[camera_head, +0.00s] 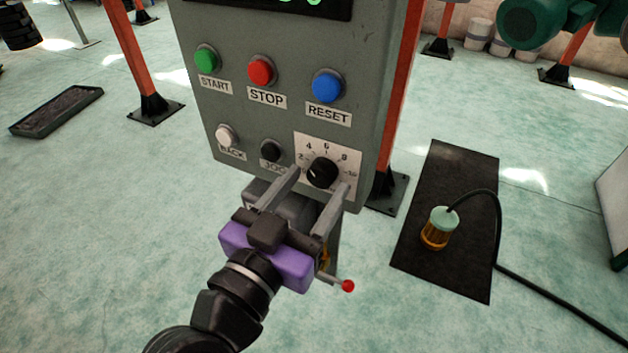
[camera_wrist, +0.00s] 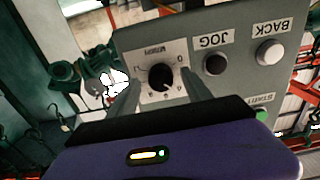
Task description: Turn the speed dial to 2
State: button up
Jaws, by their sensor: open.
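The speed dial (camera_head: 321,172) is a black round knob on a white scale plate at the lower right of the grey control panel (camera_head: 228,119). A small pale mark on the knob seems to point left, towards the low end of the scale, near 0. In the wrist view the dial (camera_wrist: 161,77) appears upside down between my fingers. My gripper (camera_head: 322,183) is open, with one finger on each side of the dial. I cannot tell whether either finger touches the knob. The left finger partly covers the low end of the scale.
Close by are the black JOG button (camera_head: 270,150) and white BACK button (camera_head: 226,135). Green START (camera_head: 205,58), red STOP (camera_head: 261,71) and blue RESET (camera_head: 328,85) buttons sit above. A red-tipped lever (camera_head: 347,286) sticks out below the panel.

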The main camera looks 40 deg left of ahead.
jog(key=shift+w+a, duration=0.1)
jog(key=shift+w, duration=0.25)
grip_shut()
jog(key=shift+n, duration=0.4)
jog(key=n+p, duration=0.2)
jog(key=n, duration=0.1)
jog(key=shift+r, duration=0.15)
jog(key=shift+n+p, duration=1.1)
jog(key=shift+n, duration=0.9)
